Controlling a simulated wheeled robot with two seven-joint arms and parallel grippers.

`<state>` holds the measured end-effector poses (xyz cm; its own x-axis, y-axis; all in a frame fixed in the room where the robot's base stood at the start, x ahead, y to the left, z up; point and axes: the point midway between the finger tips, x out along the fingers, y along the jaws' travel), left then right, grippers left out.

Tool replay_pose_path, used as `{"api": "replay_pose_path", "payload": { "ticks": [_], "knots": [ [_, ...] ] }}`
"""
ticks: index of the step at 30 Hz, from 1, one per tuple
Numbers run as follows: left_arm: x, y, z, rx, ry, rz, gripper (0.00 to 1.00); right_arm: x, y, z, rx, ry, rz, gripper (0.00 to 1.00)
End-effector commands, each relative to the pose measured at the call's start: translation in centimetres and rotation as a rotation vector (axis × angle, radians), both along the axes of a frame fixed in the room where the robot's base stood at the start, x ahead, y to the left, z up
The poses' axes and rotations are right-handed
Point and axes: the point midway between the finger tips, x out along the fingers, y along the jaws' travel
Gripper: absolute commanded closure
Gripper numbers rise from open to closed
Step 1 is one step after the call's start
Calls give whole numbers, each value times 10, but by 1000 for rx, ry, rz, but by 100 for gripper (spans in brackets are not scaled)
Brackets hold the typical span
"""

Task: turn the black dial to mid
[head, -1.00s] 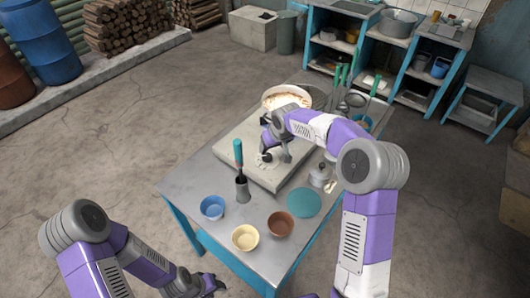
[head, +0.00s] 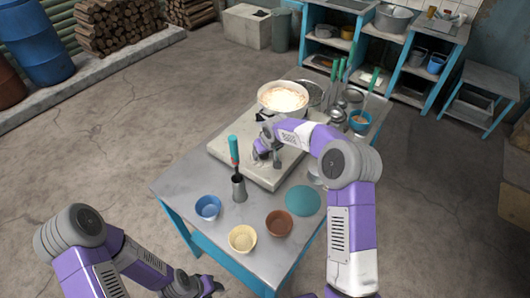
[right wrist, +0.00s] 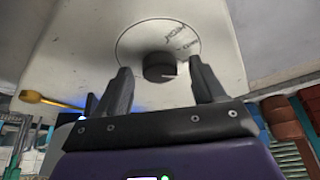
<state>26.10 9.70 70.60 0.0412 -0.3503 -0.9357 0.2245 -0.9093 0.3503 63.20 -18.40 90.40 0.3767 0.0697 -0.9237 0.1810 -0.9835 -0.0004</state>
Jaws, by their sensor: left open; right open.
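The black dial (right wrist: 160,66) sits on a round pale plate (right wrist: 130,42) with dark lettering too blurred to read. A small light mark shows on the dial's right edge. In the right wrist view my right gripper (right wrist: 162,82) is open, with one finger on each side of the dial and no visible contact. In the head view my right gripper (head: 267,154) is at the front of the pale stove block (head: 226,146) and hides the dial. My left gripper (head: 207,287) is open and empty at the bottom, left of the table.
A wide pan (head: 284,97) of pale food stands on the stove. Blue (head: 208,207), cream (head: 242,238) and brown (head: 279,223) bowls, a teal disc (head: 303,200) and a utensil holder (head: 239,188) occupy the table front. Utensils and pots crowd its right side.

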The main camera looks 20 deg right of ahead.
Motion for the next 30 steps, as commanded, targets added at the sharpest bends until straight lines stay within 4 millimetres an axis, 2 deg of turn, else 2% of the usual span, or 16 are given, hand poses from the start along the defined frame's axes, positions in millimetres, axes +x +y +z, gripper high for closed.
{"api": "replay_pose_path", "payload": {
  "ticks": [3, 14, 23, 30],
  "knots": [
    [0, 0, 0, 0, 0, 0, 57, 0, 0, 0, 0, 0, 0, 31],
    [0, 0, 0, 0, 0, 0, 57, 0, 0, 0, 0, 0, 1, 86],
    [0, 0, 5, 0, 0, 0, 57, 0, -1, 1, -1, 1, 41, 87],
    [0, 0, 19, 0, 0, 0, 57, 0, -3, 2, 1, 3, 178, 87]
  ]
}}
